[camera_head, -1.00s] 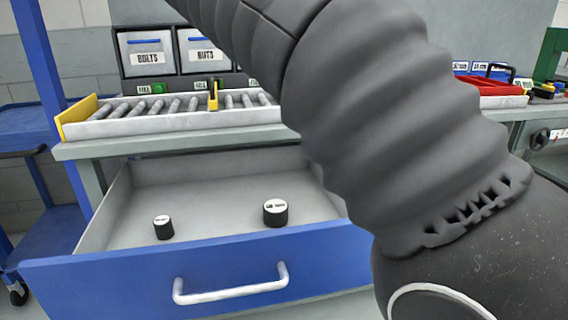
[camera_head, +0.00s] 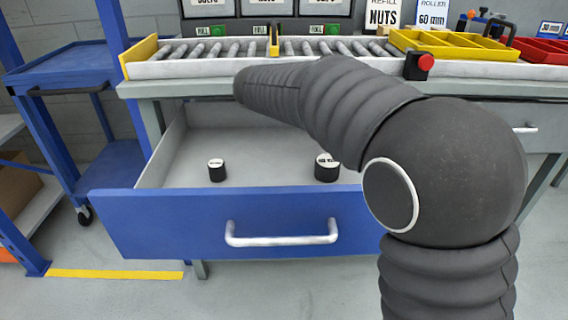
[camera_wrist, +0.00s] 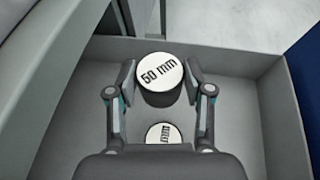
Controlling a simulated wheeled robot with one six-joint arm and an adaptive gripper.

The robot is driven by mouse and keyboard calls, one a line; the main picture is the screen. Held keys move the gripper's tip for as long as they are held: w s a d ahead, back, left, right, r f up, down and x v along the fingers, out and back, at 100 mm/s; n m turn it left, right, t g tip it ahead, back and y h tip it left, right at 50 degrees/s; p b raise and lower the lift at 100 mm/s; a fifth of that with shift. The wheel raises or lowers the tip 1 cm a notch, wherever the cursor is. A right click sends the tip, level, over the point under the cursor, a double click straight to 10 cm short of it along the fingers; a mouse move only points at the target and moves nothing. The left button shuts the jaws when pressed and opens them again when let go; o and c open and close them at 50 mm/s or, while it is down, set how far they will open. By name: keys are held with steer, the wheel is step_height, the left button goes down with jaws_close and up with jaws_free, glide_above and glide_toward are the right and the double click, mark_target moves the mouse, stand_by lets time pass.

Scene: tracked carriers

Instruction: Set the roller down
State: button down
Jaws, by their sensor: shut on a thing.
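A short black roller with a white top marked 60 mm (camera_wrist: 160,92) is in my gripper (camera_wrist: 160,76) in the wrist view, one finger on each side. It looks nearer to the camera than another white-topped roller (camera_wrist: 163,132) on the drawer floor below it. The head view shows two black rollers standing upright in the open drawer (camera_head: 262,228): a left one (camera_head: 217,172) and a right one (camera_head: 327,172). Their labels are too small to read there. My gripper and the held roller are hidden in the head view. How high the held roller is cannot be told.
The drawer floor (camera_head: 270,172) is bare between the two rollers. Above it are a roller conveyor (camera_head: 232,50), yellow bins (camera_head: 440,42), red bins (camera_head: 535,50) and a red button (camera_head: 425,62). A blue cart (camera_head: 70,78) stands at left.

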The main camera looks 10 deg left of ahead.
step_height(320, 180, down, 10)
steer(key=shift+f+b, duration=0.15)
steer(key=shift+b, duration=0.55)
steer(key=shift+f, duration=0.2)
steer(key=shift+c, duration=2.3)
jaws_free()
steer(key=shift+f, duration=0.15)
steer(key=shift+r, duration=0.3)
steer(key=p+v, duration=0.1)
steer(key=v, duration=1.1)
